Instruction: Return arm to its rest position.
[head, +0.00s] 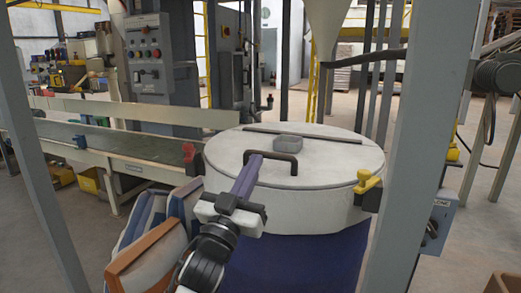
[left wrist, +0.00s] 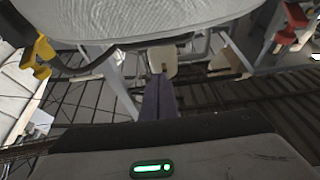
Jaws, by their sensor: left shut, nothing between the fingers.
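My left gripper (head: 256,156) is in the lower middle of the head view, in front of the round white lid (head: 225,155) of a drum. Its two purple fingers are together and hold nothing. Their tips overlap the left end of the lid's black handle (head: 285,157) in the picture; I cannot tell if they touch it. In the left wrist view the closed fingers (left wrist: 158,90) show over the floor, below the pale round drum (left wrist: 150,18). My right gripper is in neither view.
A yellow clamp (head: 368,182) and a red clamp (head: 189,152) sit at the drum's rim. Filled sacks (head: 148,250) stand at lower left. Grey posts (head: 425,120) rise at both sides. A conveyor (head: 110,152) and a control panel (head: 146,55) are at left.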

